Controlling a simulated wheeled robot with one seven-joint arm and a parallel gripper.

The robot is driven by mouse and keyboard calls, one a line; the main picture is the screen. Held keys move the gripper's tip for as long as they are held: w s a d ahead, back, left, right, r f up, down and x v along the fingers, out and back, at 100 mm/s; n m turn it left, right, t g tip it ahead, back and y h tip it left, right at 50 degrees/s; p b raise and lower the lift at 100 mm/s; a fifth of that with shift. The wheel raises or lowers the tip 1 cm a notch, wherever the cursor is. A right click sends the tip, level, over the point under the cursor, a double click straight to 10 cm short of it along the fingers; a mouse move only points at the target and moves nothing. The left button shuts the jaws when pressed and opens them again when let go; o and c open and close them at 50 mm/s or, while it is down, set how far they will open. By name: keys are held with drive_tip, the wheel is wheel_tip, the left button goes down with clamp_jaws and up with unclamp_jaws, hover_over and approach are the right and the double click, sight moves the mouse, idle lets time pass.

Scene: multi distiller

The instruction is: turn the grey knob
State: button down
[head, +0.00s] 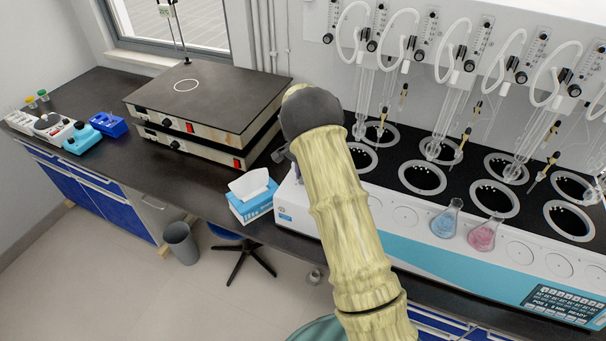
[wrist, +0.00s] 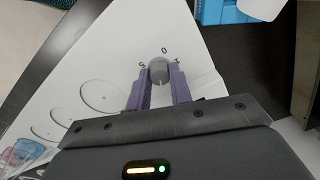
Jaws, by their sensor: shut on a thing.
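The grey knob (wrist: 159,70) is a small round dial on the white side panel of the distiller (wrist: 185,45). Dark marks stand around it on the panel. In the wrist view my gripper (wrist: 160,82) has its two purple fingers on either side of the knob, shut on it. In the head view the distiller (head: 400,245) is a long white and teal unit. My arm covers its left end there, so the knob and the fingertips are hidden.
A tissue box (head: 251,197) stands just left of the distiller. Two stacked hot plates (head: 210,105) are further left. A blue flask (head: 446,220) and a pink flask (head: 484,236) stand on the distiller's front ledge. Glass tubing rises behind.

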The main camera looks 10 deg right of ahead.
drive_tip(key=shift+w+r, duration=0.1)
drive_tip(key=shift+r, duration=0.05)
drive_tip(key=c, duration=1.3)
unclamp_jaws()
drive_tip(key=shift+o, duration=0.2)
wheel_tip(320, 180, up, 17)
drive_tip(key=b, duration=0.2)
drive_tip(key=shift+r+b, duration=0.15)
drive_tip(key=shift+b, duration=0.15)
drive_tip(key=s+f+n+t, duration=0.1)
drive_tip(key=s+f+n, duration=0.1)
drive_tip(key=s, duration=0.8)
drive_tip(key=s+f+n, duration=0.2)
drive_tip(key=s+n, duration=0.3)
drive_tip(key=s, duration=0.5)
drive_tip(key=s+f+n+t, duration=0.1)
drive_tip(key=s+n, duration=0.3)
drive_tip(key=s, duration=0.6)
drive_tip(key=shift+a+f+t, duration=0.15)
drive_tip(key=shift+f+t, duration=0.15)
drive_tip(key=shift+f, duration=0.6)
